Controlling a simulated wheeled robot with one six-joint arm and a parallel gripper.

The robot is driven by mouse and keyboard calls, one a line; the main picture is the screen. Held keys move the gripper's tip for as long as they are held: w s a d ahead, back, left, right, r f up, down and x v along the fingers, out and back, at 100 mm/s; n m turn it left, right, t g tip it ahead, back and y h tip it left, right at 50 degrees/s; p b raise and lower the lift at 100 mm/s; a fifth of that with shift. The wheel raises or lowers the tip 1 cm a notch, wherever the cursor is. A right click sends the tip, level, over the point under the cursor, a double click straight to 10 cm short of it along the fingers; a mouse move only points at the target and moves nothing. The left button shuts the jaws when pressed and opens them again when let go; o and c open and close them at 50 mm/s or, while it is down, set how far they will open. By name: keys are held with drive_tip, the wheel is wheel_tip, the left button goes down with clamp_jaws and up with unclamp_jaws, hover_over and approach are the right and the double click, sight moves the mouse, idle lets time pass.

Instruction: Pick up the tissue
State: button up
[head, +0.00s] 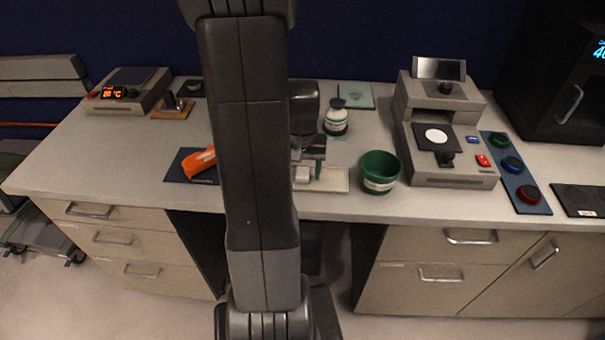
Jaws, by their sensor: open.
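My gripper (308,160) is in the head view, low over the middle of the bench, partly hidden behind my own arm. It is open, with its tips just above or beside a small white piece (302,174), which may be the tissue. This piece lies at a pale flat tray or sheet (333,182) near the bench's front edge. I cannot tell whether the fingers touch it. The left part of the sheet is hidden by my arm.
A green tub (379,172) stands close to the right of the sheet. An orange object (199,162) lies on a dark mat at left. A grey instrument (440,135) stands at right. The bench's left front is clear.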

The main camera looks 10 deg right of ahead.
sight(302, 173)
drive_tip(key=shift+f, duration=0.1)
drive_tip(key=shift+c, duration=0.5)
drive_tip(key=c, duration=1)
drive_tip(key=shift+o, duration=0.2)
wheel_tip(302, 173, up, 10)
